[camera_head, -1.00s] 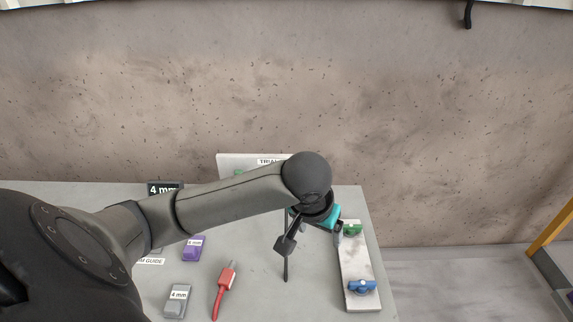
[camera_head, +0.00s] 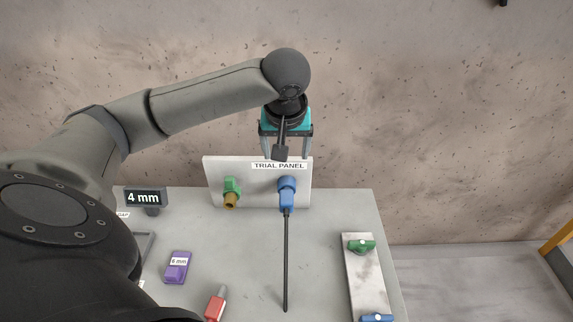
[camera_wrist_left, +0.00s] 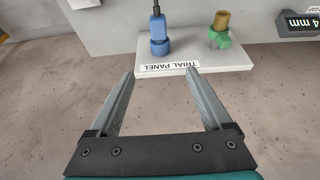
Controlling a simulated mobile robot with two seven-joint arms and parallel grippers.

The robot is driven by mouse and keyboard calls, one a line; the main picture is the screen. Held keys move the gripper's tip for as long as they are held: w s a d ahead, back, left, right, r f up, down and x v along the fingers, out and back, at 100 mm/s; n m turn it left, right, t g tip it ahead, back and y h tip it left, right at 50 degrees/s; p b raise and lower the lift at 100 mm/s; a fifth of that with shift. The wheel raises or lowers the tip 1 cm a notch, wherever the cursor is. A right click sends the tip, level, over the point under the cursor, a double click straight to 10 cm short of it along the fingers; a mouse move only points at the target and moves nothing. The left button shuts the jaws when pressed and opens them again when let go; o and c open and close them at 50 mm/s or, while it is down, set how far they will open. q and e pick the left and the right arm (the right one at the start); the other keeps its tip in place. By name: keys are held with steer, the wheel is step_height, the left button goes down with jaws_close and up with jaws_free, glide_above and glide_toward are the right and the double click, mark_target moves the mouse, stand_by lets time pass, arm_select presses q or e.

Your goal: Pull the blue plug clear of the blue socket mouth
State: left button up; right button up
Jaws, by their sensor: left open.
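The blue plug (camera_head: 287,202) sits at the mouth of the blue socket (camera_head: 287,183) on the white trial panel (camera_head: 258,199), with its black cable running down across the slab. The plug (camera_wrist_left: 157,26) and socket (camera_wrist_left: 160,47) also show in the left wrist view, with no gap visible between them. My left gripper (camera_head: 287,156) is open and empty above and behind the panel's top edge. In the left wrist view its fingertips (camera_wrist_left: 160,76) are spread, apart from the plug and socket. My right gripper is not in view.
A green socket with a brass-coloured piece (camera_head: 231,192) is on the panel's left. A 4 mm sign (camera_head: 146,198), a purple 6 mm block (camera_head: 177,267) and a red plug (camera_head: 215,305) lie left. A white strip (camera_head: 364,283) with green and blue pieces lies right.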

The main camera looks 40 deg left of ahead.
arm_select(q)
step_height(320, 180, down, 3)
steer(key=b, duration=0.8)
glide_toward(286, 195)
steer(key=x, duration=1)
steer(key=shift+w, duration=0.1)
steer(key=shift+w+a+f, duration=0.15)
steer(key=shift+w+f, duration=0.05)
steer(key=shift+f, duration=0.35)
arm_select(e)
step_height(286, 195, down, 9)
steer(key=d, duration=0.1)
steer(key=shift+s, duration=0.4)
arm_select(q)
steer(key=shift+c, duration=0.4)
jaws_close()
